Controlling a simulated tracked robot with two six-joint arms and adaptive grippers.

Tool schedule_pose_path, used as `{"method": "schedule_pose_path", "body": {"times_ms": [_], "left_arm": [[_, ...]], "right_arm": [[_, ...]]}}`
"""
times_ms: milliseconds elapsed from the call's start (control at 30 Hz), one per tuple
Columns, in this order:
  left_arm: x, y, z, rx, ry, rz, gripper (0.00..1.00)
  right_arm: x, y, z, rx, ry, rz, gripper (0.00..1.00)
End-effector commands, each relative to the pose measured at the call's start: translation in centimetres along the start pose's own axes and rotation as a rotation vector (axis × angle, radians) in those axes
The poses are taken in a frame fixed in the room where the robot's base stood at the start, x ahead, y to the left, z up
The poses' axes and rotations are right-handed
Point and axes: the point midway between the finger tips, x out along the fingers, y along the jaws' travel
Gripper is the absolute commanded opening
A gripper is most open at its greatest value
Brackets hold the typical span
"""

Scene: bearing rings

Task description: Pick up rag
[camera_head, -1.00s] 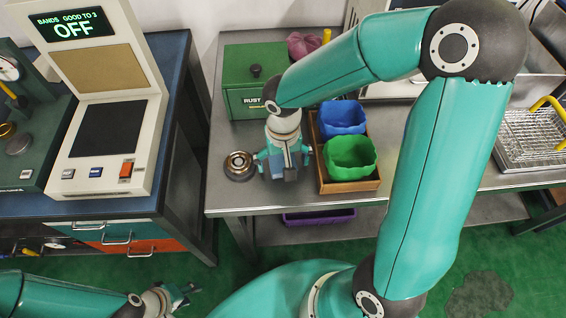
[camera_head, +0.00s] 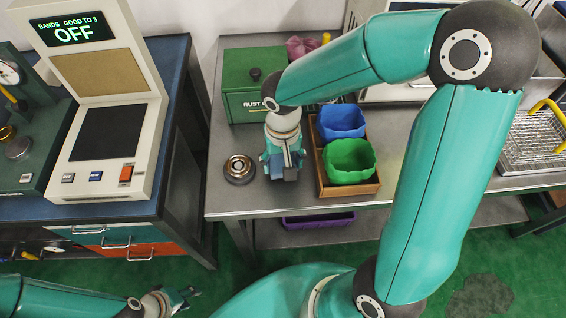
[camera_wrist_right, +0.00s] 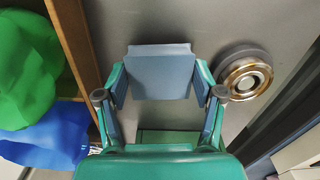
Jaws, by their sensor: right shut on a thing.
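My right gripper (camera_head: 284,172) is low over the steel bench, between the bearing ring and the wooden tray. In the right wrist view its fingers (camera_wrist_right: 160,90) stand on both sides of a flat, blue-grey, square piece (camera_wrist_right: 161,72) and are shut on it. It looks like a folded rag, but its cloth texture is not clear. In the head view the piece shows only as a small grey-blue patch at the fingertips. A crumpled mauve thing (camera_head: 303,47) lies at the back behind the green box; I cannot tell whether it is cloth. My left gripper (camera_head: 180,298) is open and empty above the green floor.
A metal bearing ring (camera_head: 239,168) lies left of the right gripper. The wooden tray (camera_head: 350,189) on the right holds a blue bin (camera_head: 341,121) and a green bin (camera_head: 349,160). A green box (camera_head: 253,95) stands behind. The bench front is clear.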

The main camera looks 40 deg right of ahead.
Motion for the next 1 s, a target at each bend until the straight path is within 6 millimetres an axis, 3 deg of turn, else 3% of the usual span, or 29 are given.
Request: {"method": "schedule_pose_path", "body": {"times_ms": [167,600,800,1000], "left_arm": [[-0.4,0.1,0.0,0.000,0.000,0.000,0.40],[-1.5,0.5,0.0,0.000,0.000,0.000,0.40],[-1.7,0.6,0.0,0.000,0.000,0.000,0.40],[-1.8,0.6,0.0,0.000,0.000,0.000,0.40]], "right_arm": [[-3.3,-0.1,-0.1,0.000,0.008,-0.004,0.41],[-14.9,-0.1,-0.1,-0.002,0.005,-0.004,0.41],[-17.6,-0.1,0.0,-0.002,0.002,-0.002,0.41],[-18.5,-0.1,0.0,-0.002,0.001,-0.001,0.41]]}}
